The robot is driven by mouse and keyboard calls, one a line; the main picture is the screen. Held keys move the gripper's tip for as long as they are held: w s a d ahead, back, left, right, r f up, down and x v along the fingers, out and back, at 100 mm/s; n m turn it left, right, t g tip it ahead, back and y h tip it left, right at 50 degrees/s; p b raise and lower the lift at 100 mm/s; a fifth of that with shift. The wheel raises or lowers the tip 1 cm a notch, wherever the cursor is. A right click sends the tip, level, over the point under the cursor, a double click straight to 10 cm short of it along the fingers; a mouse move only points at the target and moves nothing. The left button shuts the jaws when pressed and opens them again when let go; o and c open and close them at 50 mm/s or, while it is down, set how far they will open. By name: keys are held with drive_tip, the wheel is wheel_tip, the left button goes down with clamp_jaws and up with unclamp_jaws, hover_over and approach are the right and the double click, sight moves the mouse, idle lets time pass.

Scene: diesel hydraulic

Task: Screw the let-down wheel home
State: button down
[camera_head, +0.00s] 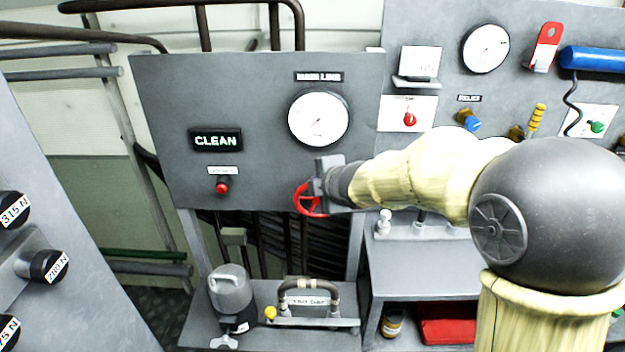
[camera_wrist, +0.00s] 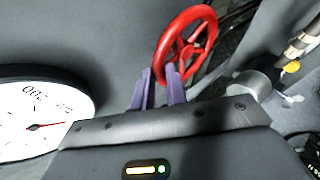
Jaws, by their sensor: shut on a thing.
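The red let-down wheel (camera_head: 307,200) is on the lower right of the grey panel, below the main line gauge, and my gripper partly hides it. In the wrist view the red wheel (camera_wrist: 187,45) stands just beyond the fingertips, its rim and spokes visible. My gripper (camera_head: 318,186) is at the wheel. In the wrist view the purple fingers of my gripper (camera_wrist: 162,78) are close together with the wheel's lower left rim at their tips, shut on it. The wheel's stem is hidden.
The main line gauge (camera_head: 318,118) is above the wheel. Below are a grey pump-like canister (camera_head: 231,291) and a handled bracket (camera_head: 307,300) on a bench. Knobs labelled in newtons (camera_head: 48,265) are at far left.

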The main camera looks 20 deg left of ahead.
drive_tip(key=shift+w+d+m+y+p, duration=0.25)
drive_tip(key=shift+d+m+y+p, duration=0.3)
drive_tip(key=shift+y, duration=0.25)
drive_tip(key=c, duration=1.6)
unclamp_jaws()
drive_tip(key=shift+o, duration=0.7)
drive_tip(key=shift+w+f, duration=0.1)
drive_tip(key=shift+f, duration=0.05)
drive_tip(key=shift+s+d, duration=0.1)
drive_tip(key=shift+s, duration=0.1)
drive_tip(key=p+v, duration=0.4)
drive_tip(key=v, duration=1.3)
drive_tip(key=shift+d, duration=0.15)
